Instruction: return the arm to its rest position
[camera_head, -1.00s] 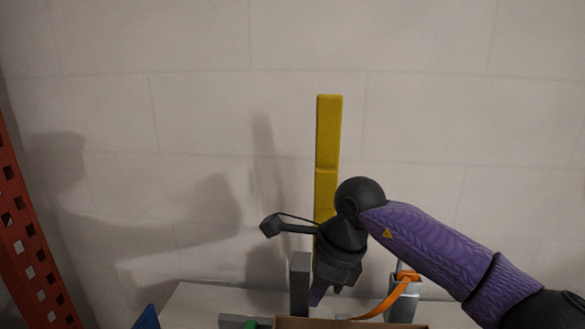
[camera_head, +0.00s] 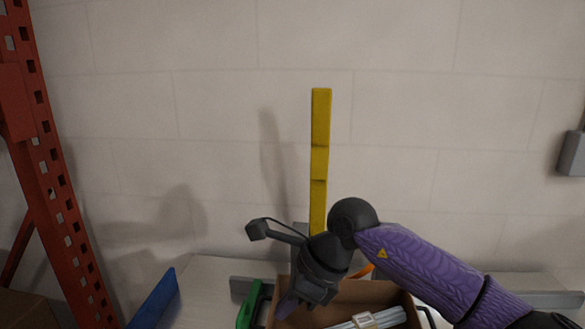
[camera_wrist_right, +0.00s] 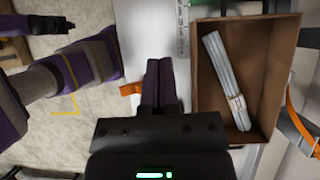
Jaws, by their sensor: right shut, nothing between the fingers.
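My right gripper (camera_head: 292,303) hangs from its purple and black arm, coming in from the right in the head view. It points down and left, in front of the left part of a cardboard box. In the right wrist view its two purple fingers (camera_wrist_right: 158,82) are together with nothing between them. They are beside the box's left wall in that view. A purple and black part at the upper left of the wrist view may be my left gripper, but it is too small to tell its state. The head view does not show my left arm.
An open cardboard box (camera_wrist_right: 285,70) holds a bundle of pale tubes (camera_wrist_right: 226,80) with a label. A yellow post (camera_head: 320,150) stands behind my right arm. A green object (camera_head: 249,305), a blue panel (camera_head: 156,300) and a red rack (camera_head: 50,180) are to the left.

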